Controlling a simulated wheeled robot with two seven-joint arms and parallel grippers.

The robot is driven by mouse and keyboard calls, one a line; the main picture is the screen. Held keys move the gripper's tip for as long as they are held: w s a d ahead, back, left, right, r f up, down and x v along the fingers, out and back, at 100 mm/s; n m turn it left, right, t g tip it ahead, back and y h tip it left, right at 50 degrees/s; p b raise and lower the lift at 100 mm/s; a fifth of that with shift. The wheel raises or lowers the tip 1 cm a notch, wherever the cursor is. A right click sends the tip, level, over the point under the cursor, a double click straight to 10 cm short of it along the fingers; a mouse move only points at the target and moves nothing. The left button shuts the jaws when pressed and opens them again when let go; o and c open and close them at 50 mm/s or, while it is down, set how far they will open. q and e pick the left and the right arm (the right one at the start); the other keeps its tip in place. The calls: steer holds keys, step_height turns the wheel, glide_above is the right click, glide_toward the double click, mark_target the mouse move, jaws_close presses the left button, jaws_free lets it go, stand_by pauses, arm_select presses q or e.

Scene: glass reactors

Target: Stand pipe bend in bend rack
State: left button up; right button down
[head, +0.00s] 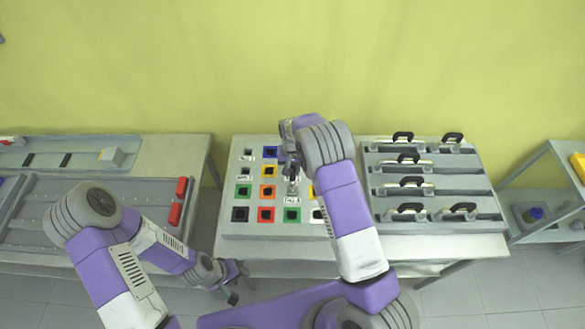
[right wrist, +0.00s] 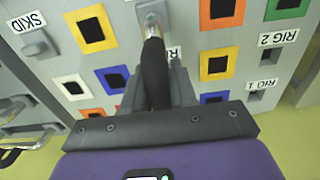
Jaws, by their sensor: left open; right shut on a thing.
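My left gripper (head: 230,283) is open and empty, low in front of the tables.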

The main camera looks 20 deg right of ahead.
steer(key=shift+f, duration=0.15)
steer(key=c, duration=0.9)
jaws_free()
steer(key=shift+r, duration=0.4)
steer(key=r, duration=0.6)
steer(key=shift+s+a+r+b, duration=0.1)
steer(key=shift+s+r+b, duration=0.2)
steer(key=shift+r, duration=0.1)
